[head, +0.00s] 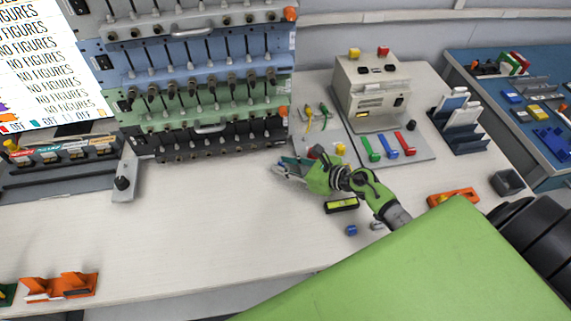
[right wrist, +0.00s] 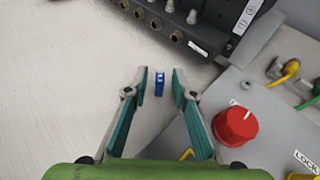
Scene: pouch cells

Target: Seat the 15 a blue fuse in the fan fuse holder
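A small blue piece, seemingly the blue fuse (right wrist: 159,83), stands on the pale table between the fingertips of my right gripper (right wrist: 161,82) in the right wrist view. There is a gap on both sides of it, so the teal fingers are open and not touching it. In the head view my right gripper (head: 283,169) is low over the table in front of the rack; the fuse is not clear there. I cannot tell which part is the fan fuse holder. My left gripper is not in view.
A red knob (right wrist: 235,126) on a grey panel is close to the right finger. The rack of connectors (head: 200,85) stands behind. A yellow-and-black block (head: 341,204) and a small blue item (head: 351,230) lie nearby. The table's left middle is clear.

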